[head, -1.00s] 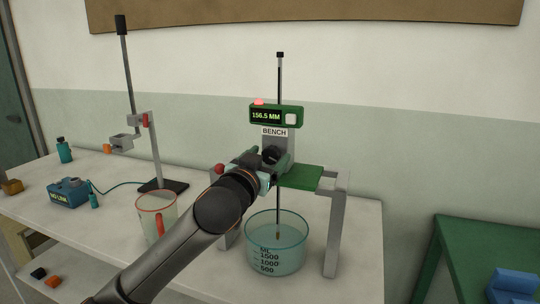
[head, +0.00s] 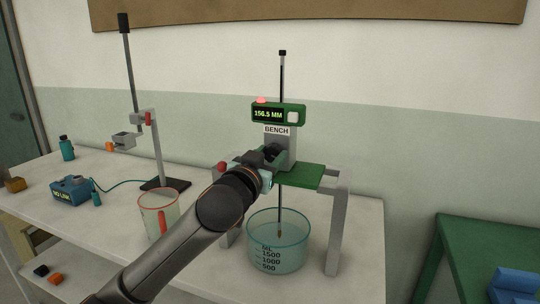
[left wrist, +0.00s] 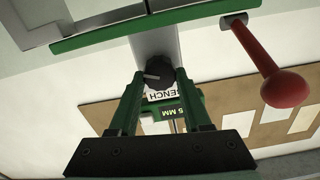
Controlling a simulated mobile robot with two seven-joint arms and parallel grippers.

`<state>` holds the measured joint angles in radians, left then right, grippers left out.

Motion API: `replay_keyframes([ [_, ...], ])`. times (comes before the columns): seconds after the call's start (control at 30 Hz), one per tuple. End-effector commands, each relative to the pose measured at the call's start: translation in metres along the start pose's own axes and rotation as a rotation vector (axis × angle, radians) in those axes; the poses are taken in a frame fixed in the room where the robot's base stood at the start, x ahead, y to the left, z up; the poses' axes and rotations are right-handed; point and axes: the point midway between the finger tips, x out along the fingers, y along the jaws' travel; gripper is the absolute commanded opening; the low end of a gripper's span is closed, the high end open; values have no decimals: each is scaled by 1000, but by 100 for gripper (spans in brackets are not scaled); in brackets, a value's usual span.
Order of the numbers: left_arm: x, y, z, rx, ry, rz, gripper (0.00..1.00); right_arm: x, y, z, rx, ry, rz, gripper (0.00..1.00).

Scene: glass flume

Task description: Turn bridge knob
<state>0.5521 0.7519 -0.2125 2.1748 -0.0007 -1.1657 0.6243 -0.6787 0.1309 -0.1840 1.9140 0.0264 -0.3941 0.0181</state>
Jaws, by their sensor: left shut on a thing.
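The bridge knob is a dark round knob (left wrist: 160,73) on the front of the grey post below the "BENCH" label (head: 277,130). My left gripper (left wrist: 157,84) has its green fingers either side of the knob and is shut on it. In the head view my left gripper (head: 268,162) reaches the post from the front left and hides part of the knob. The green gauge (head: 278,113) above reads 156.5 MM, with a red lamp lit on top. A thin rod runs down from the bridge into a glass beaker (head: 277,244). My right gripper is not in view.
A red-ended lever (left wrist: 285,88) sticks out close beside my left gripper. A blue box (head: 70,190) and a stand (head: 164,183) are at left. A green table (head: 490,243) is at right.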

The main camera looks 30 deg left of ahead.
Motion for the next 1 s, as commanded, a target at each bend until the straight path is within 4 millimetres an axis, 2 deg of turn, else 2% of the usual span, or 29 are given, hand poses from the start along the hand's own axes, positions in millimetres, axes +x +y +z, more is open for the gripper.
replay_keyframes([
  [0.4, 0, 0, -1, -153, 1, 1, 0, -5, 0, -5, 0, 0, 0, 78],
  [0.77, 0, -1, -1, -169, 3, -1, 0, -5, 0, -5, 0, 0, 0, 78],
  [0.8, 0, -1, -1, -169, 3, -2, 52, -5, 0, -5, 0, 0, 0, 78],
  [1.0, 0, -1, -1, -168, 2, -1, 74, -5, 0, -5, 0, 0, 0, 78],
])
